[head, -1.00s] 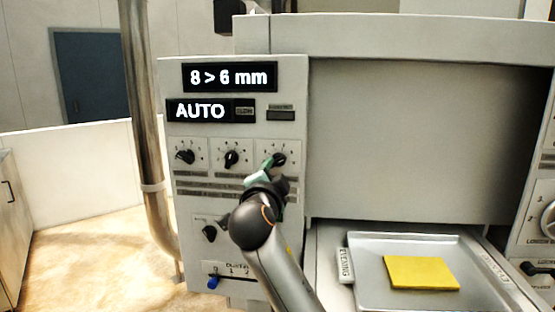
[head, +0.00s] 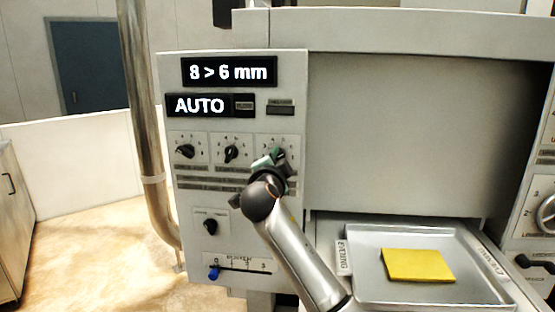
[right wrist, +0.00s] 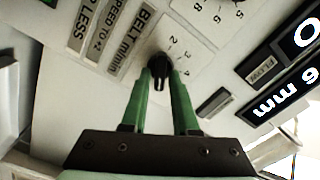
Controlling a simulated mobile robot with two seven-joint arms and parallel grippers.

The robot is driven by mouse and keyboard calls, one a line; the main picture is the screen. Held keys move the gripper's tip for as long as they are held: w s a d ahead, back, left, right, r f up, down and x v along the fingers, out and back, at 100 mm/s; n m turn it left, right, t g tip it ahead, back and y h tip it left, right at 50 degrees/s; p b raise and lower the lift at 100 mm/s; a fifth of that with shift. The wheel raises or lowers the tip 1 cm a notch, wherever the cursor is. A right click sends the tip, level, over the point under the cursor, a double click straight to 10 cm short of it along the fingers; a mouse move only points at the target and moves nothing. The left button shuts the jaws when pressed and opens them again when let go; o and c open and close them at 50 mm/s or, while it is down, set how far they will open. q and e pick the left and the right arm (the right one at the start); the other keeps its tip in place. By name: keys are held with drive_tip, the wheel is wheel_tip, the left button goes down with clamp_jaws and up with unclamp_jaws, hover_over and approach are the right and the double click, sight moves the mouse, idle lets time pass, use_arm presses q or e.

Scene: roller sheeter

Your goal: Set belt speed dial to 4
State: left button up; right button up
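The belt speed dial (head: 280,153) is the rightmost of three black knobs in a row on the grey control panel. In the right wrist view the black knob (right wrist: 160,68) sits beside a "BELT m/min" label, with scale numbers around it. My right gripper (head: 270,160) is at this dial. In the right wrist view its two green fingers (right wrist: 162,76) stand apart, one on each side of the knob. I cannot tell whether they touch it. The knob's pointer setting is not clear. My left gripper is not in view.
Two neighbouring dials (head: 231,153) sit to the left. A lower dial (head: 210,226) and a blue-tipped slider (head: 214,273) are below. Displays read "8 > 6 mm" (head: 229,72) and "AUTO" (head: 200,105). A metal tray (head: 375,293) holds a yellow sheet (head: 418,265) at right.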

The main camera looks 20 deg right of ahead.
clamp_jaws()
drive_tip(key=shift+n, duration=0.3)
drive_tip(key=n, duration=0.2)
drive_tip(key=shift+n, duration=0.3)
drive_tip(key=shift+w+a+n+p, duration=0.15)
drive_tip(key=shift+n+p, duration=0.5)
drive_tip(key=shift+n, duration=2.5)
drive_tip(key=shift+a+n+p, duration=0.1)
drive_tip(key=shift+n+p, duration=0.5)
drive_tip(key=shift+n, duration=2.55)
